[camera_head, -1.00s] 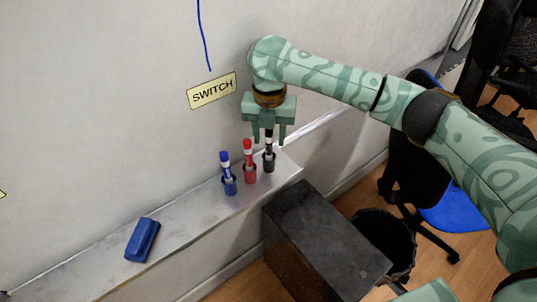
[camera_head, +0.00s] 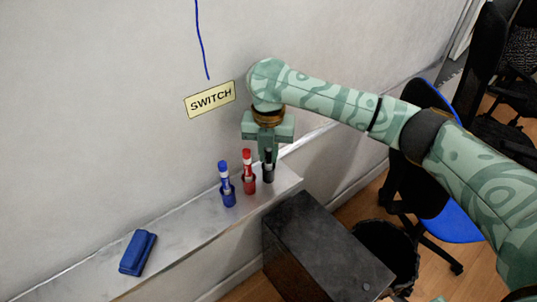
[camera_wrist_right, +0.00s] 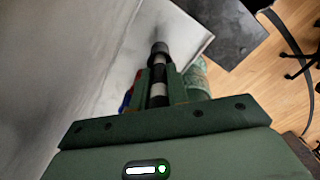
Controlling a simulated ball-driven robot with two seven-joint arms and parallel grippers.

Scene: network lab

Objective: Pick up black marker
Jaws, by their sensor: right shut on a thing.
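The black marker (camera_head: 268,158) stands upright in its dark holder (camera_head: 268,176) near the right end of the shelf. My right gripper (camera_head: 268,158) is over it from above, its fingers shut on the marker. In the right wrist view the black marker (camera_wrist_right: 159,88) lies between the two fingers of the right gripper (camera_wrist_right: 160,85), with white bands showing on it. The marker's lower end appears still in the holder. My left gripper is not in view.
A red marker (camera_head: 247,160) and a blue marker (camera_head: 224,172) stand in holders just left. A blue eraser (camera_head: 138,252) lies farther left on the shelf (camera_head: 190,222). A dark box (camera_head: 320,245), a black bin (camera_head: 392,250) and a chair (camera_head: 450,224) are at the right.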

